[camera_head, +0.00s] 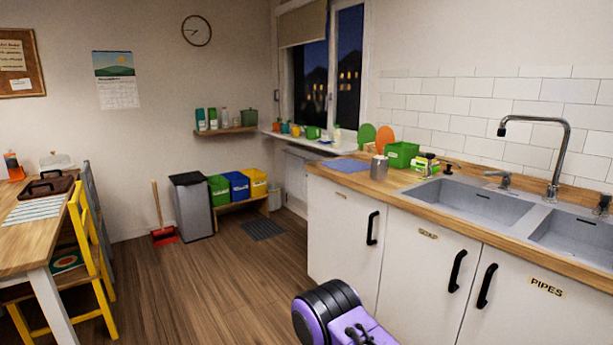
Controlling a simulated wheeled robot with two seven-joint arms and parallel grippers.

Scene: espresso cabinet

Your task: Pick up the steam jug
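The steam jug (378,167) looks like a small grey metal jug. It stands upright on the wooden counter (402,181), near its left end, next to a blue mat (348,165). Nothing of mine touches it. A purple and black arm part of mine shows at the bottom centre, in front of the cabinet and well below the counter. Neither gripper's fingers can be made out in this view.
A green box (401,154) stands just behind the jug. The sink (480,199) and its tall tap (560,150) are to the right. Cabinet doors with black handles (372,228) face me. Open floor (230,290) lies to the left, with a table and yellow chair (88,235) beyond.

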